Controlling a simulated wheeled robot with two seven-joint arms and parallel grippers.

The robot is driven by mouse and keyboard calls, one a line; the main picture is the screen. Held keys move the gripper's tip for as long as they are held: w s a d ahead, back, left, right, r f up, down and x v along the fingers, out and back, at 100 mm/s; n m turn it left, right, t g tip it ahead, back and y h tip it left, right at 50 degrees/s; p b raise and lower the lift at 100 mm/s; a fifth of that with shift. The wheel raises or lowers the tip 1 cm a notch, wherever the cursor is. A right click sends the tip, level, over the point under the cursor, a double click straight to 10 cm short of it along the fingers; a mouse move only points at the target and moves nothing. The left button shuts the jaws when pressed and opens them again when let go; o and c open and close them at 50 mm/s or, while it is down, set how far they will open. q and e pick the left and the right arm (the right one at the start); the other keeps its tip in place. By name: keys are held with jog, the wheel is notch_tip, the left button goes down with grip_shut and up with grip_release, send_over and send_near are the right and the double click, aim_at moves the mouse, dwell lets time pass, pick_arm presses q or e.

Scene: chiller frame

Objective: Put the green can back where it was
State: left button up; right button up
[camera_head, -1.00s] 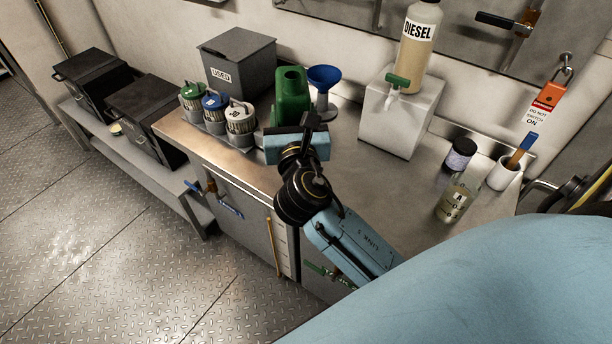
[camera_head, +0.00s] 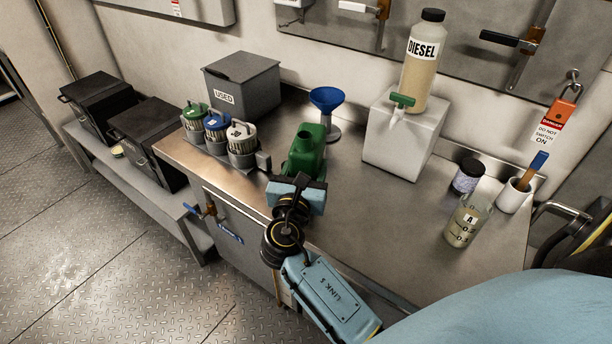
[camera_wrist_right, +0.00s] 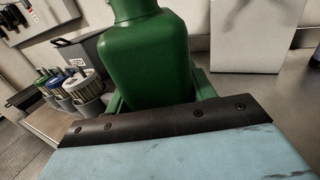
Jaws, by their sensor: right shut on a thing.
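The green can (camera_head: 304,152) is held by my right gripper (camera_head: 297,181) over the front part of the steel counter, with its neck pointing up and back. In the right wrist view the can (camera_wrist_right: 150,62) fills the middle, its neck at the top edge. I cannot tell whether the can's base touches the counter. My left gripper is not in view.
Three filter canisters (camera_head: 216,128) stand left of the can, before a grey USED bin (camera_head: 243,85). A blue funnel (camera_head: 326,98) stands behind it. A white block (camera_head: 402,140) with a DIESEL bottle (camera_head: 424,62) is to the right. The counter (camera_head: 350,215) right of the can is clear.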

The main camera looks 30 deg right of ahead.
jog(key=shift+f, duration=0.7)
jog(key=shift+f, duration=0.1)
jog(key=o, duration=1.4)
jog(key=shift+f, duration=0.15)
jog(key=shift+r, duration=0.25)
jog(key=v, duration=1.2)
jog(key=shift+f, duration=0.1)
